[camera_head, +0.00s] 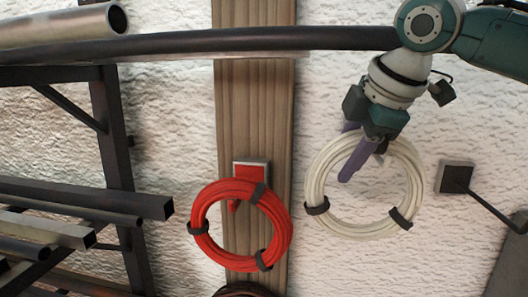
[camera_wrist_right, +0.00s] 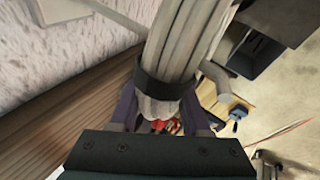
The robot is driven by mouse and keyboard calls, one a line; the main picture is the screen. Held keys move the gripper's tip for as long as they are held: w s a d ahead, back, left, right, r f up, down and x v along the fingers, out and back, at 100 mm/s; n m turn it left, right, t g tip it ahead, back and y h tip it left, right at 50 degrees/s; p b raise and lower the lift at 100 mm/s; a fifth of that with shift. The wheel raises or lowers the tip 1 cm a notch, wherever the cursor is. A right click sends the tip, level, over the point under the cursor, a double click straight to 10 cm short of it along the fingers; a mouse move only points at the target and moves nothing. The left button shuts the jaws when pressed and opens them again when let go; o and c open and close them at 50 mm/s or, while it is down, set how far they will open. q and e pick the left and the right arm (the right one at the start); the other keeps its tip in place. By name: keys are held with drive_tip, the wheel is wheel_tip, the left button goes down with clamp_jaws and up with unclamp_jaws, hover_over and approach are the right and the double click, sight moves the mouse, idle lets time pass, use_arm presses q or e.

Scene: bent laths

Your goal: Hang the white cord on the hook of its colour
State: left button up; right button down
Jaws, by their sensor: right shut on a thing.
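The white cord (camera_head: 410,169) is a round coil with dark ties, upright in front of the pale wall. My right gripper (camera_head: 347,153) has purple fingers and is shut on the coil's upper part. In the right wrist view the white cord (camera_wrist_right: 183,45) runs down between the fingers of my right gripper (camera_wrist_right: 160,115). A dark square plate (camera_head: 455,176) with a dark rod is on the wall right of the coil, apart from it in the head view. I cannot make out a white hook. My left gripper is not in view.
A red cord coil (camera_head: 282,228) hangs at a plate (camera_head: 251,171) on the wooden post (camera_head: 255,110). A dark bent bar (camera_head: 250,40) crosses the top. A rack of bars (camera_head: 85,197) stands left. A grey rod (camera_wrist_right: 221,80) passes close to the cord in the wrist view.

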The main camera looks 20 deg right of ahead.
drive_tip(key=shift+f, duration=0.1)
drive_tip(key=shift+c, duration=1.4)
unclamp_jaws()
